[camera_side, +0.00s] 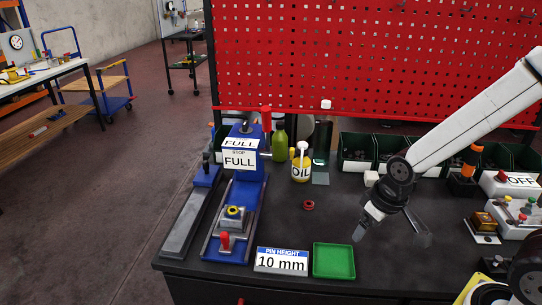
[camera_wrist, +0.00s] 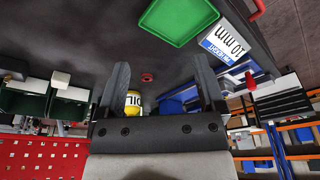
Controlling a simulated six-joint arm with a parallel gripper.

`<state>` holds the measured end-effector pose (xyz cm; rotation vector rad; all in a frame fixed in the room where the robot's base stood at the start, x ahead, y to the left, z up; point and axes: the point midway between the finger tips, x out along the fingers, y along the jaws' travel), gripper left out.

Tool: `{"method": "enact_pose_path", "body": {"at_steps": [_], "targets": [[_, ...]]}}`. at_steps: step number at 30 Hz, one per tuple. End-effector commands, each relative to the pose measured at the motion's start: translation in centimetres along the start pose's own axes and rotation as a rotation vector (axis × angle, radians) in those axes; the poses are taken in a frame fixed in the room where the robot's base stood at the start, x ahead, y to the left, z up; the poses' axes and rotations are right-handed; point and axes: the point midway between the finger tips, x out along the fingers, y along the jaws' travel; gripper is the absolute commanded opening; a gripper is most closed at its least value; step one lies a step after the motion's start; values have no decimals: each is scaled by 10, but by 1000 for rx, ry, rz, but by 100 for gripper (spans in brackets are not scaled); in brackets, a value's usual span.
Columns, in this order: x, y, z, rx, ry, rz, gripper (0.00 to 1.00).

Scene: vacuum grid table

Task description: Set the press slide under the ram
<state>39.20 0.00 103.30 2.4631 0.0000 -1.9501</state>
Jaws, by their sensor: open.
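The blue press (camera_side: 246,185) stands left of centre in the side view, with a "FULL / STOP FULL" sign on its head that hides the ram. The press slide (camera_side: 233,222) is a grey block on the rails in front of the head, toward the front edge. A yellow ring (camera_side: 234,211) sits on top of it and a red knob (camera_side: 225,240) stands at its front. My gripper (camera_side: 391,236) is open and empty, well right of the press and above the table. Its two fingers also show in the wrist view (camera_wrist: 160,66), with nothing between them.
A green tray (camera_side: 334,261) and a "PIN HEIGHT 10 mm" sign (camera_side: 282,261) stand between press and gripper at the front. A red ring (camera_side: 309,205) lies behind them. An oil bottle (camera_side: 301,170) and dark bins (camera_side: 356,153) line the back.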

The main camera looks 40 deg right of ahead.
Motion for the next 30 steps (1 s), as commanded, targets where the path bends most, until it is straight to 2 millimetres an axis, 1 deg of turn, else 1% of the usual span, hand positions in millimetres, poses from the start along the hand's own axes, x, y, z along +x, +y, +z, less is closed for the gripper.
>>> {"method": "enact_pose_path", "body": {"at_steps": [1, 3, 8, 11, 14, 17, 20, 24, 26, 30], "targets": [[0, 0, 0, 0, 0, 0, 85], [0, 0, 0, -1, 0, 0, 67], [1, -4, -10, -18, 5, -5, 67], [4, -11, -24, -42, 12, -12, 67], [8, -22, -45, -83, 23, -24, 67], [14, -39, -72, -135, 39, -39, 67], [22, -61, -100, -194, 58, -57, 67], [35, -95, -136, -276, 83, -83, 67], [41, -111, -149, -312, 94, -95, 67], [55, -150, -177, -391, 120, -122, 67]]}}
